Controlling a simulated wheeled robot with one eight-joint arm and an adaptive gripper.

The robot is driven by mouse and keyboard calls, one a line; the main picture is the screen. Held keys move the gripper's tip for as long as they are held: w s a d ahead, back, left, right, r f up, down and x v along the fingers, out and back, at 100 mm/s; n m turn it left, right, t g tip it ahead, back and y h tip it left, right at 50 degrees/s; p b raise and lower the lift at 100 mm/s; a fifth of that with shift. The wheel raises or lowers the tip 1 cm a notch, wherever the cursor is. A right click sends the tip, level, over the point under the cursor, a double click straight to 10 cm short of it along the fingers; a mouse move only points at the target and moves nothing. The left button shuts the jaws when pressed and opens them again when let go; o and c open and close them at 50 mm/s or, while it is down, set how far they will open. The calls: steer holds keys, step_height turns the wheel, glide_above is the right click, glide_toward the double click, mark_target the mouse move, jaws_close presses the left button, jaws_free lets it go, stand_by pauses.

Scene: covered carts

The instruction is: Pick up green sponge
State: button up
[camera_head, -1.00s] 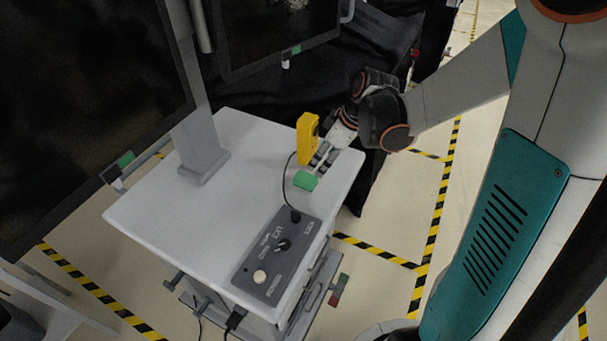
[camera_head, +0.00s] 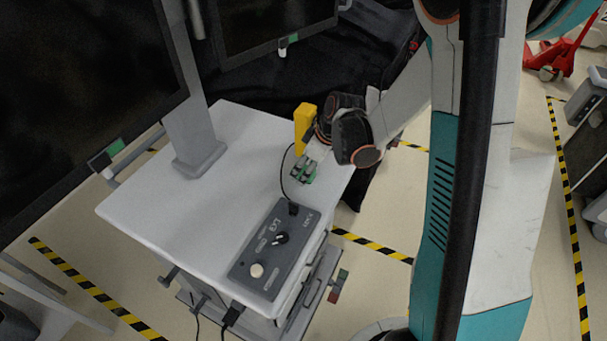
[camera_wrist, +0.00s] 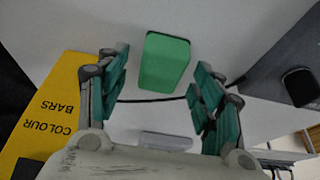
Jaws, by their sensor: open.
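The green sponge (camera_wrist: 165,62) is a small green block lying on the white cart top. In the wrist view it lies between and slightly beyond the two fingertips of my gripper (camera_wrist: 160,88), with a gap on each side. My gripper is open and empty. In the head view my gripper (camera_head: 304,168) is low over the cart's right part and mostly covers the sponge, so only a bit of green shows there.
A yellow box (camera_head: 303,128) marked "COLOUR BARS" stands beside my gripper. A grey control box (camera_head: 272,248) with knobs sits nearer the front, its black cable running past the sponge. A monitor stand (camera_head: 200,158) rises at left. The white cart top (camera_head: 170,220) is clear in the middle.

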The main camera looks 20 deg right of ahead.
steer(key=shift+r, duration=0.1)
steer(key=shift+c, duration=0.6)
steer(key=c, duration=0.8)
steer(key=shift+r, duration=0.1)
step_height(320, 180, up, 20)
steer(key=p, duration=0.4)
steer(key=shift+p, duration=0.35)
